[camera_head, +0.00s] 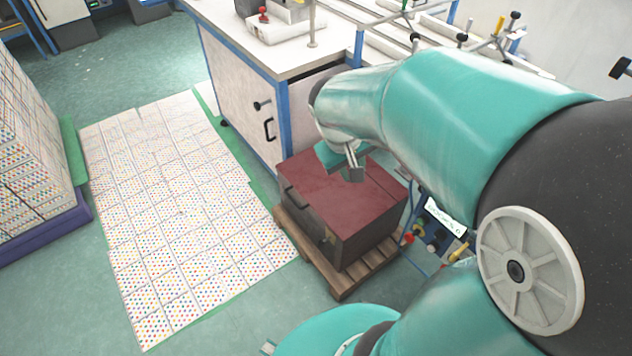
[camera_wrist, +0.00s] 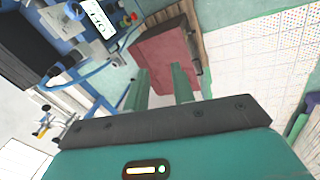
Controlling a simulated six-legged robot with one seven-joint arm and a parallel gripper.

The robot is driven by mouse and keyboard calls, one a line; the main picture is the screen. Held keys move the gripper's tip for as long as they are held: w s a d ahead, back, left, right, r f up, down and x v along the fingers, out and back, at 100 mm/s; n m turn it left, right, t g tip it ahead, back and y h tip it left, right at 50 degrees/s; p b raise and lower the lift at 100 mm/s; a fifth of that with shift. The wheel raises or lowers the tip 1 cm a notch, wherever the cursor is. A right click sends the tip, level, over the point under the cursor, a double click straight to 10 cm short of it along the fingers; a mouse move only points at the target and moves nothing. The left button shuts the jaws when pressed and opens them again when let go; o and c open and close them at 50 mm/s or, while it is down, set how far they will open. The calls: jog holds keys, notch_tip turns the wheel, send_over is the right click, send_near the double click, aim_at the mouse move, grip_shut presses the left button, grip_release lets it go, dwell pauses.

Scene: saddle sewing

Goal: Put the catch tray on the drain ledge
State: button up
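My gripper (camera_head: 354,172) hangs above a dark box with a dull red top (camera_head: 345,195) in the head view. In the wrist view its two green fingers (camera_wrist: 161,86) stand apart with nothing between them, and the red top (camera_wrist: 163,57) shows beyond. I cannot tell how high the fingers are above the box. I cannot make out a catch tray or a drain ledge for sure in either view; my arm hides part of the scene at the right.
The box stands on a wooden pallet (camera_head: 340,283). A white-topped workbench (camera_head: 262,58) with blue legs stands behind it. A small machine with a label plate (camera_head: 445,217) is just right of the box. Dotted sheets (camera_head: 180,205) cover the floor at left, beside a stacked block (camera_head: 35,150).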

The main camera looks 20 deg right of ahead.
jog(key=s+a+r+t+y, duration=0.3)
jog(key=s+a+r+t, duration=0.1)
jog(key=s+a+r, duration=0.4)
jog(key=a+r, duration=0.2)
jog(key=a, duration=0.2)
jog(key=shift+s+t, duration=0.2)
jog(key=shift+t, duration=0.1)
jog(key=shift+d, duration=0.15)
